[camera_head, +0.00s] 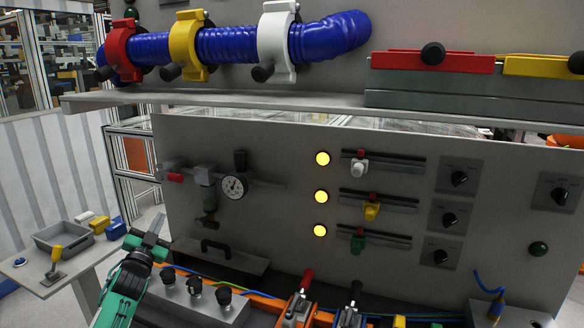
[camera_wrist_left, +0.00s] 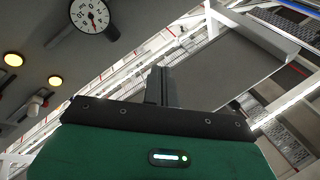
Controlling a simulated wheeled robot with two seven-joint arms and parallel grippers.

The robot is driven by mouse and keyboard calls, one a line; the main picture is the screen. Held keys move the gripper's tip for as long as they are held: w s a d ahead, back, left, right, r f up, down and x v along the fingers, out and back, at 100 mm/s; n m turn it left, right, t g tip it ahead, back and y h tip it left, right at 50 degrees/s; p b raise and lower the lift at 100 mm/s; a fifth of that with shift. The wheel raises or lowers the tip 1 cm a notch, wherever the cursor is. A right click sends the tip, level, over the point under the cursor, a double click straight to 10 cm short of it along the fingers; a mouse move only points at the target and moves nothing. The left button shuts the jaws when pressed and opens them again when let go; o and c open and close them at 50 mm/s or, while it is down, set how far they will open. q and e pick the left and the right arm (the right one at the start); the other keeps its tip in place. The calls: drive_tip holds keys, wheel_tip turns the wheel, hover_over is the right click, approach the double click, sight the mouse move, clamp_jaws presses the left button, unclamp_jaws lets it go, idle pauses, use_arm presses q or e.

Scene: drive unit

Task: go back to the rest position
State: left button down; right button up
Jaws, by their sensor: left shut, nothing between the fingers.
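My left arm, green and dark grey, comes in at the lower left of the head view. Its gripper (camera_head: 156,222) is shut and empty, in front of the left edge of the grey panel (camera_head: 290,145) and apart from the things around it. In the left wrist view the dark fingers (camera_wrist_left: 160,86) are together with nothing between them. The pressure gauge (camera_head: 234,186) is up and to the right of the gripper; it also shows in the left wrist view (camera_wrist_left: 90,15). My right gripper is not in view.
A side table with a grey tray (camera_head: 45,238), a yellow-handled scraper (camera_head: 55,258) and small blocks stands left of the gripper. Three lit yellow lamps (camera_head: 321,197), sliders and knobs are on the panel. A blue hose (camera_head: 245,44) with three clamps runs above. Toggle clamps (camera_head: 297,308) stand along the bottom.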

use_arm(q)
wheel_tip(320, 180, down, 24)
drive_tip(key=s+a+n+g+y, duration=0.1)
drive_tip(key=s+n+g+y, duration=0.15)
drive_tip(key=n+g, duration=0.3)
drive_tip(key=s+d+f+g, duration=0.1)
drive_tip(key=s+f+g, duration=0.1)
drive_tip(key=s+f, duration=0.5)
drive_tip(key=s+d+f+g, duration=0.1)
drive_tip(key=s+f+g, duration=0.15)
drive_tip(key=f, duration=0.85)
drive_tip(key=s+d+f+g, duration=0.1)
drive_tip(key=s+f+g, duration=0.1)
drive_tip(key=s+f, duration=0.55)
drive_tip(key=s+d+f+g, duration=0.2)
drive_tip(key=s+f, duration=0.9)
drive_tip(key=s, duration=0.1)
drive_tip(key=s+d+f+g, duration=0.2)
drive_tip(key=s+f+g, duration=0.1)
drive_tip(key=s+f, duration=0.8)
drive_tip(key=s+d+f+g, duration=0.1)
drive_tip(key=s+f, duration=0.1)
drive_tip(key=s, duration=0.8)
drive_tip(key=s+d+f+g, duration=0.2)
drive_tip(key=s+f, duration=0.1)
drive_tip(key=s, duration=0.7)
drive_tip(key=s+d+f+g, duration=0.1)
drive_tip(key=s+d+f, duration=0.1)
drive_tip(key=s, duration=0.9)
drive_tip(key=shift+f, duration=0.2)
